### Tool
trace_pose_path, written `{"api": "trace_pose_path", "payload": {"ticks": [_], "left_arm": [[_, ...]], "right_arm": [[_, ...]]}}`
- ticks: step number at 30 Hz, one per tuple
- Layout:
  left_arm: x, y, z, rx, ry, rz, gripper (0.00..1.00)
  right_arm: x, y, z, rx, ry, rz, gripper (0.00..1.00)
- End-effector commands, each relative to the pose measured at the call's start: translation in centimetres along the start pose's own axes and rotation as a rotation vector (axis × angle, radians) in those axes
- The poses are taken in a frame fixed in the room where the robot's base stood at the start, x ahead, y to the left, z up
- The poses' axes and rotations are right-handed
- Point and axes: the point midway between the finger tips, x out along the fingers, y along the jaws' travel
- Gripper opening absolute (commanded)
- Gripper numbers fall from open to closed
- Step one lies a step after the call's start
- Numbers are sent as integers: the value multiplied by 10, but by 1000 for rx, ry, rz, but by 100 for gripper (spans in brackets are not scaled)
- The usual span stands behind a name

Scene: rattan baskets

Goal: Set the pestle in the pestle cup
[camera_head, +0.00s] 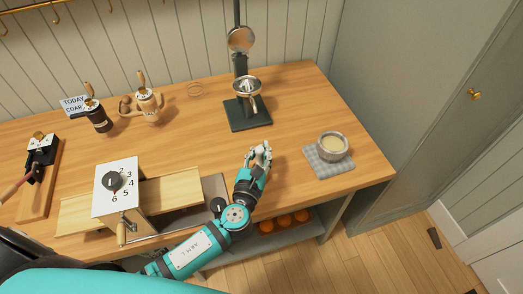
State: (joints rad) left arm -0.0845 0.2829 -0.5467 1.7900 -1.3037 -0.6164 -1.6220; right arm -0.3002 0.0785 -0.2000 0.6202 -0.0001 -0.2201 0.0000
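My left gripper (259,153) is above the front part of the wooden counter, right of the white dial box and in front of the dark press stand. Its fingertips are small and pale, and I cannot tell whether they are apart or closed. No object clearly shows between them. I cannot make out a pestle for certain. I also cannot tell which vessel is the pestle cup. A metal bowl (333,146) with pale contents stands on a grey cloth (318,170) at the right. My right gripper is not in view.
On the wooden counter (300,100) stand a press (246,117), a black mill (97,117), a wooden mill (148,107) and a numbered dial box (116,187). Bare counter lies between the mills and the press.

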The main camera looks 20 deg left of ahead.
Motion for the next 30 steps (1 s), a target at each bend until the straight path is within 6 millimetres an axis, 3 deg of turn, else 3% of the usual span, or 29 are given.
{"api": "trace_pose_path", "payload": {"ticks": [6, 14, 23, 30], "left_arm": [[0, 0, -1, 0, 2, 0, 0], [0, 0, -1, 0, 2, 0, 33], [-2, 0, -2, 0, 4, 0, 33], [-37, 0, -3, 1, 7, -1, 33]], "right_arm": [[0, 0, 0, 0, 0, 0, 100], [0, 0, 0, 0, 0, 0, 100], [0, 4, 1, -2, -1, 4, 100], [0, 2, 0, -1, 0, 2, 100]]}}
